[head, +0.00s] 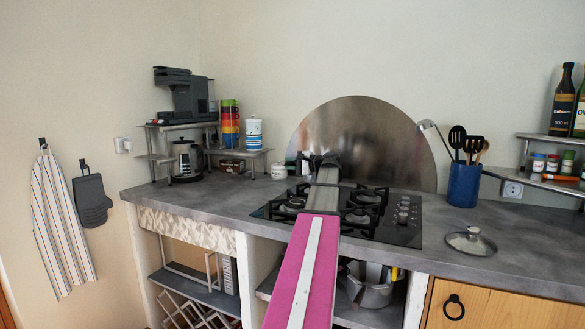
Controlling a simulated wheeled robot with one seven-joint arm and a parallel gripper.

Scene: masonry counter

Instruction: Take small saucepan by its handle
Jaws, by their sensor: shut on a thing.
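My gripper (318,160) is at the far end of my arm, over the back of the black gas hob (405,222). It is small and dark in the head view, and its fingers are hard to make out. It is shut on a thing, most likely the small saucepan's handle. The saucepan itself is not clearly visible and seems hidden by my gripper and arm, so I cannot tell whether it rests on the hob or is raised.
A glass lid (470,242) lies on the counter right of the hob. A blue utensil pot (463,186) stands behind it. A metal pot (370,294) with things in it sits on the shelf below. A coffee maker (187,160) and white jar (278,171) stand left.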

